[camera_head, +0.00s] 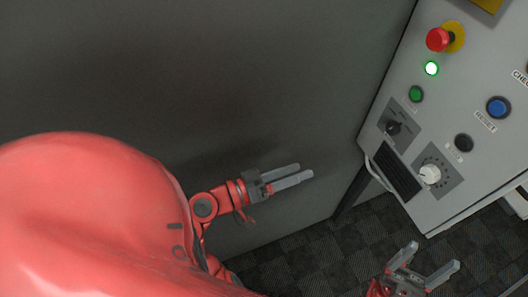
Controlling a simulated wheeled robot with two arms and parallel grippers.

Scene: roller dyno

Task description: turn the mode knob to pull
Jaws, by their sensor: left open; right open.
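A black knob (393,128) sits on a dark grey plate on the control panel (455,112) at the right; its small lettering is too small to read. A larger white dial (429,174) with dots around it sits lower right of it. I cannot read which one is labelled as the mode knob. My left gripper (303,176) is open and empty, in front of the grey wall, left of the panel and apart from it. My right gripper (431,257) is open and empty, below the panel's lower edge and apart from both knobs.
The panel also carries a red mushroom button (438,39), a lit green lamp (431,68), a green button (416,94), a blue button (498,107), a black button (463,143) and a black slotted grille (385,171). A grey wall (200,80) fills the left.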

